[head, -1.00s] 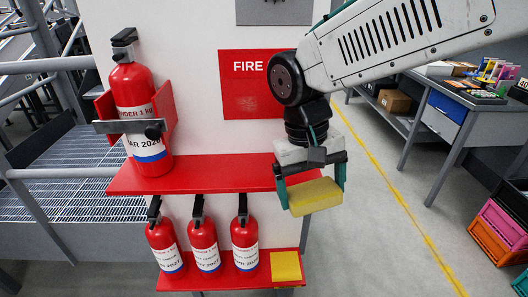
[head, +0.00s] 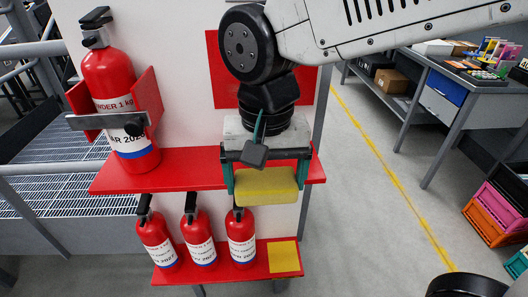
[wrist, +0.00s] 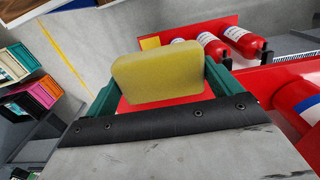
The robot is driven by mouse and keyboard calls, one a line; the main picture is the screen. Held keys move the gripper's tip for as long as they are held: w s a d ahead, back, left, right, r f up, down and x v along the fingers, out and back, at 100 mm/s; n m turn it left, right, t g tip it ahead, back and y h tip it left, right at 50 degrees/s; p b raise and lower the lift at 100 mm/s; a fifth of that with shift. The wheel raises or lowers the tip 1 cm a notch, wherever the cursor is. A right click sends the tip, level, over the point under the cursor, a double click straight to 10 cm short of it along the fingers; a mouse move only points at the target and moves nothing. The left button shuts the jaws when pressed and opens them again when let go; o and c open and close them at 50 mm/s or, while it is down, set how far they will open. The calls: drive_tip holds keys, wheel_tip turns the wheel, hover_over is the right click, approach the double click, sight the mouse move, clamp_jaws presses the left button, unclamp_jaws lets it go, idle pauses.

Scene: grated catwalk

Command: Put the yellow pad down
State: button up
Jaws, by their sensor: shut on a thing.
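The yellow pad (head: 266,187) is a soft block held between the green fingers of my gripper (head: 266,186). In the head view it hangs in front of the right end of the upper red shelf (head: 190,176). The pad also shows in the wrist view (wrist: 158,73), gripped at both ends, with red surface behind it. A flat yellow square (head: 283,256) marks the right end of the lower red shelf (head: 225,271), below the pad and a little to its right. In the wrist view part of this square (wrist: 150,43) shows beyond the pad.
Several small red extinguishers (head: 199,238) stand on the lower shelf, left of the yellow square. A larger extinguisher (head: 117,105) sits in a bracket on the upper shelf. The upper shelf's right end is an obstacle close to my gripper.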

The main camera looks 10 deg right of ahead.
drive_tip(key=w, duration=0.8)
drive_tip(key=w+d+f, duration=0.1)
drive_tip(key=w, duration=0.3)
drive_tip(key=shift+f, duration=0.1)
drive_tip(key=shift+w+d, duration=0.1)
drive_tip(key=shift+w, duration=0.55)
drive_tip(key=shift+f, duration=1.6)
drive_tip(key=shift+s, duration=0.1)
drive_tip(key=o, duration=0.6)
drive_tip(key=shift+f, duration=0.25)
wheel_tip(320, 180, up, 8)
drive_tip(key=shift+d, duration=0.1)
